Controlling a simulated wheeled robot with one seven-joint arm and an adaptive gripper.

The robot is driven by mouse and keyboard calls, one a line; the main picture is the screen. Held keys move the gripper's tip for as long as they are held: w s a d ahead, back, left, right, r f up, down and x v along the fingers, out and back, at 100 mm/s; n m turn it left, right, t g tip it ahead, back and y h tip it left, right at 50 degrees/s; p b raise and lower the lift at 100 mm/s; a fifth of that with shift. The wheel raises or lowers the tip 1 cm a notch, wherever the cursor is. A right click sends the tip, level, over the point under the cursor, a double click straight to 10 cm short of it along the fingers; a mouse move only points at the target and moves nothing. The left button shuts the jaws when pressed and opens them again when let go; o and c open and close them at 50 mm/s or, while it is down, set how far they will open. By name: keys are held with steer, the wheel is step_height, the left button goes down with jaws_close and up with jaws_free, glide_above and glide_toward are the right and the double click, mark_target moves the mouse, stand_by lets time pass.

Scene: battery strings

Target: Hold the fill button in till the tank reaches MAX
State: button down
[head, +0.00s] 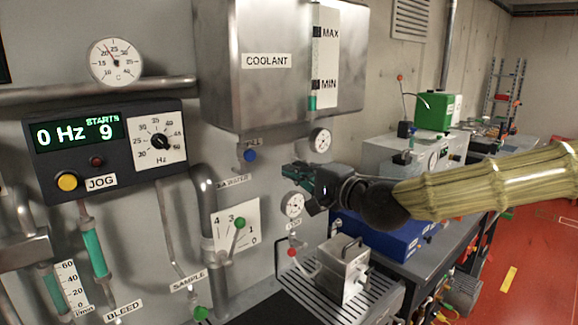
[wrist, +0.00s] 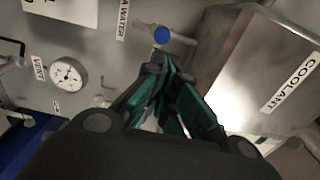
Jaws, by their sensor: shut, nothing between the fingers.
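The coolant tank (head: 270,90) is a steel box high on the wall. Its sight glass (head: 316,60) has MAX and MIN marks, and the green liquid shows low, below MIN.
Dials (head: 320,140) and (head: 293,204) sit close to my gripper. A lever with a green knob (head: 239,222) stands below left. A dark control box (head: 105,145) reads 0 Hz at left. A steel box (head: 343,268) is on the grated bench below.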

mark_target(250, 156)
steer(key=p+x, duration=0.5)
steer(key=x, duration=0.7)
steer(key=shift+w+a+p, duration=0.25)
steer(key=shift+w+p, duration=0.05)
steer(key=shift+p, duration=0.05)
steer(key=shift+f, duration=0.1)
steer(key=shift+b+x, duration=0.8)
steer(key=shift+b, duration=0.2)
stand_by(5.3)
